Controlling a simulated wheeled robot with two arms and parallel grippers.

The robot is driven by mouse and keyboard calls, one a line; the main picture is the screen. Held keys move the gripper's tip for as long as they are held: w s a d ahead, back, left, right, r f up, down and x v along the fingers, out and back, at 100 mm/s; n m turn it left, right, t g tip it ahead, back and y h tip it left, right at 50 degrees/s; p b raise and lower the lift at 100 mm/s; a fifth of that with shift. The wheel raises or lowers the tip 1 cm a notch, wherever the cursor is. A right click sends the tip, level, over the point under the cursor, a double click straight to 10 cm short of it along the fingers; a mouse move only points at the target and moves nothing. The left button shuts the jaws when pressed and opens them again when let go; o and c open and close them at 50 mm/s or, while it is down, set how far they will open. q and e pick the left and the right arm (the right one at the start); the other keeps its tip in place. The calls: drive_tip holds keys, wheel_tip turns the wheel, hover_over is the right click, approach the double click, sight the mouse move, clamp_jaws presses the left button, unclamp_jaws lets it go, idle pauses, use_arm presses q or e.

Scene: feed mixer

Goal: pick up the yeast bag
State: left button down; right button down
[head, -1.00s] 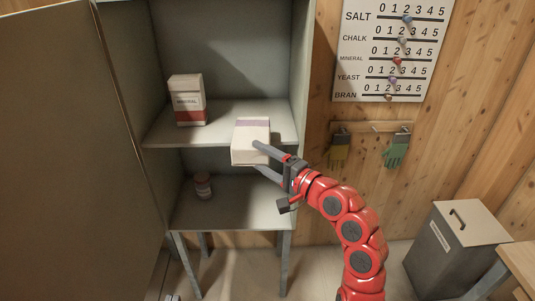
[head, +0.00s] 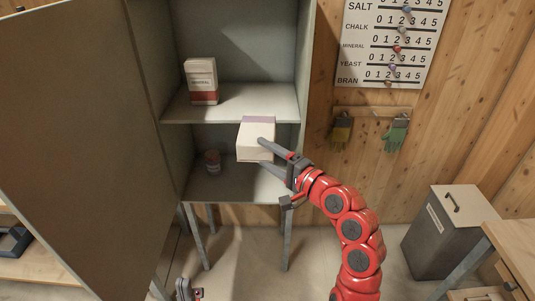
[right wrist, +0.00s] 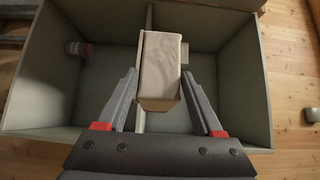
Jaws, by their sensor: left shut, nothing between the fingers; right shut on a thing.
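The yeast bag (head: 256,140) is a pale box-shaped pack with a purple band at its top; no name is readable on it. My right gripper (head: 263,153) is shut on it, one finger on each side, and holds it in front of the cabinet's shelves. In the right wrist view the bag (right wrist: 161,70) sits between the fingers of the gripper (right wrist: 159,90), with the cabinet behind it. My left gripper (head: 186,291) shows only partly at the bottom edge, shut and away from the bag.
A mineral pack (head: 201,82) stands on the upper shelf (head: 235,107). The open cabinet door (head: 80,130) fills the left. A grey bin (head: 447,235) and a wooden table (head: 515,245) stand at the right.

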drive_tip(key=shift+r+m+g+h+p, duration=0.15)
drive_tip(key=shift+m+g+h+p, duration=0.75)
drive_tip(key=shift+p, duration=4.25)
drive_tip(key=shift+r+m+g+h+p, duration=0.25)
drive_tip(key=shift+m+g+p, duration=1.25)
drive_tip(key=shift+p, duration=3.6)
drive_tip(key=shift+r+m+g+h+p, duration=0.1)
drive_tip(key=shift+m+g+h+p, duration=1.05)
drive_tip(key=shift+p, duration=4)
drive_tip(key=shift+f+g+y, duration=0.3)
drive_tip(key=shift+g+y, duration=0.1)
drive_tip(key=shift+g, duration=0.85)
drive_tip(key=shift+f+m+g+b, duration=0.15)
drive_tip(key=shift+m+g+b, duration=0.25)
drive_tip(key=shift+m+g, duration=0.45)
drive_tip(key=shift+f+g+b, duration=0.15)
drive_tip(key=shift+g+b, duration=0.6)
drive_tip(key=shift+b, duration=0.15)
